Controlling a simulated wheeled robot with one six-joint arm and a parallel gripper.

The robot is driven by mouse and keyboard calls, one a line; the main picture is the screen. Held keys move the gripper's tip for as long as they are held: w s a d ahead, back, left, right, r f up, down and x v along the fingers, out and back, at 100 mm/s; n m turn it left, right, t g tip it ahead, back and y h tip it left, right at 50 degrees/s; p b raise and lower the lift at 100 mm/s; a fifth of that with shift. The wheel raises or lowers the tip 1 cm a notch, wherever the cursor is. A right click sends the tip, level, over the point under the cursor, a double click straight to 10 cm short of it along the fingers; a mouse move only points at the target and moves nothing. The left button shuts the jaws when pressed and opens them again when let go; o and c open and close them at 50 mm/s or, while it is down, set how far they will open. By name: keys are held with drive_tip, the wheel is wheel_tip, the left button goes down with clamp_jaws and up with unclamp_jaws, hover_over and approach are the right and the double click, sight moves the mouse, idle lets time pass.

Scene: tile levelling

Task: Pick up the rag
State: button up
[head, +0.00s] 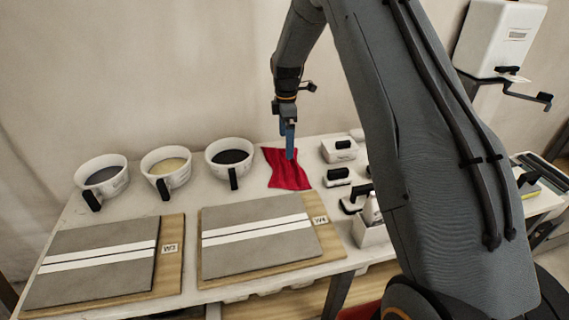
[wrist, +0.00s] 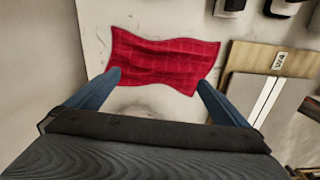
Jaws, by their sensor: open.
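The red rag (head: 287,170) lies flat on the white table, right of the bowls, in the head view. In the wrist view the rag (wrist: 165,60) shows a grid pattern and lies just beyond and between my two fingers. My gripper (head: 289,155) points down over the rag. Its blue fingertips (wrist: 158,80) are spread apart on either side of the rag's near part, with nothing held between them. I cannot tell exactly how high the tips are above the cloth.
Three white bowls with black handles, the nearest being the dark-filled bowl (head: 229,158), stand left of the rag. A white box (head: 339,150) and black-handled tools (head: 338,178) stand close on the right.

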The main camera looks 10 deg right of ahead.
sight(285, 162)
drive_tip(key=shift+w+a+f+p, duration=0.1)
drive_tip(key=shift+f+p, duration=0.65)
drive_tip(key=shift+f, duration=0.85)
drive_tip(key=shift+w+a+f+p, duration=0.1)
drive_tip(key=shift+f+p, duration=0.6)
drive_tip(key=shift+f, duration=0.9)
drive_tip(key=c, duration=1.1)
